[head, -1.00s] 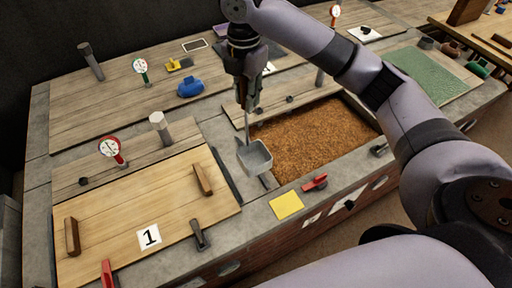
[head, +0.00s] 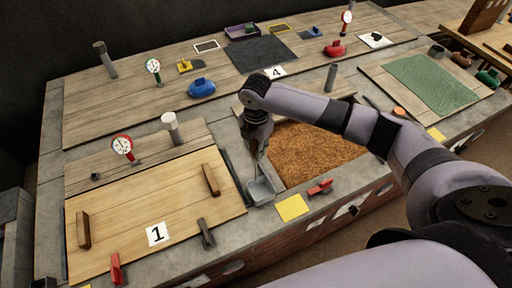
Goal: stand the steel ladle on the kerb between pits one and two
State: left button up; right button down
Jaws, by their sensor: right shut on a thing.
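The steel ladle (head: 261,191) shows its grey square bowl low over the front end of the kerb (head: 237,172) between pits one and two. I cannot tell whether the bowl touches the kerb. My right gripper (head: 262,150) is shut on the ladle's handle above the bowl and partly hides it. Pit one is covered by a wooden lid (head: 150,205) marked 1. Pit two is open and filled with brown grain (head: 320,150); my right arm hides part of its back. My left gripper is not in view.
A yellow square (head: 292,207) and a red clamp (head: 320,187) lie on the front ledge right of the ladle. A dark clamp (head: 206,233) and a wooden lid handle (head: 210,179) are to its left. A blue object (head: 202,88) sits on the boards behind.

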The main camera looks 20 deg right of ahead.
jog(key=shift+f, duration=0.45)
jog(key=c, duration=1.4)
grip_release()
notch_tip(320, 180, up, 12)
jog(key=shift+r+b, duration=0.1)
jog(key=shift+b, duration=1.05)
